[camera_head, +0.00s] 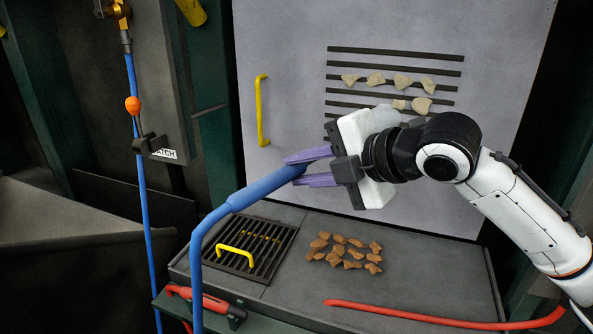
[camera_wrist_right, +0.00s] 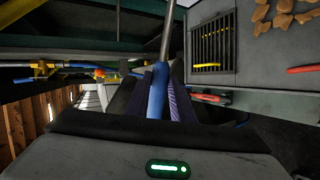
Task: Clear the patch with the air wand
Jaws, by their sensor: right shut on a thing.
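My right gripper (camera_head: 306,168), with purple fingers, is shut on the blue handle of the air wand (camera_head: 262,188), in front of the grey panel. A blue hose (camera_head: 197,270) curves down from the handle. In the right wrist view the blue handle (camera_wrist_right: 157,92) lies between the fingers, with a grey tube (camera_wrist_right: 167,32) beyond it. In the head view my gripper hides the wand's far end. A patch of brown scraps (camera_head: 345,251) lies on the grey ledge, below and right of the wand. My left gripper is not in view.
Beige scraps (camera_head: 402,82) lie across dark slots in the panel (camera_head: 290,60), which has a yellow handle (camera_head: 261,110). A grate (camera_head: 262,232) with a yellow handle is left of the brown scraps. A red hose (camera_head: 430,317) crosses the ledge front. A red-handled tool (camera_head: 208,302) sits at front left.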

